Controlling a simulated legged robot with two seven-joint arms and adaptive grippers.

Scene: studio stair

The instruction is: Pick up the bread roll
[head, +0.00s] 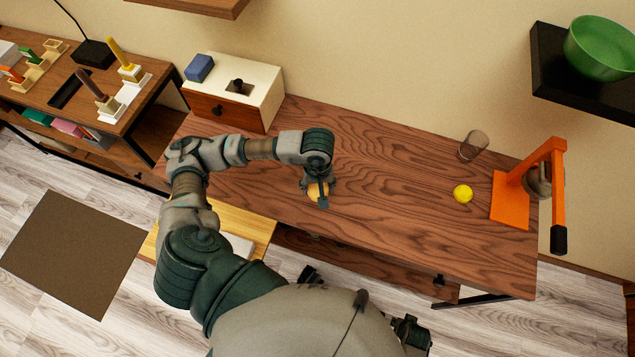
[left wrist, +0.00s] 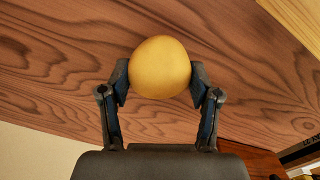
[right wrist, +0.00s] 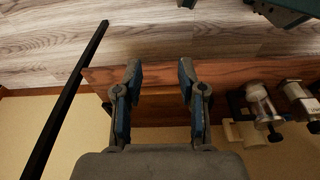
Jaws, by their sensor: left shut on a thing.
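The bread roll (left wrist: 160,68) is a round, golden-yellow thing between the two fingers of my left gripper (left wrist: 160,80) in the left wrist view. Both fingertips touch its sides. In the head view the roll (head: 315,192) shows partly under my left gripper (head: 317,190), over the front part of the wooden table (head: 390,190). Whether it touches the table top cannot be told. My right gripper (right wrist: 160,82) shows in the right wrist view with its fingers apart and nothing between them.
A white box with a drawer (head: 255,84) stands at the table's back left. A glass (head: 473,145), a yellow ball (head: 463,194) and an orange stand (head: 512,203) are at the right. The table's middle is clear. A shelf (head: 580,75) holds a green bowl (head: 602,50).

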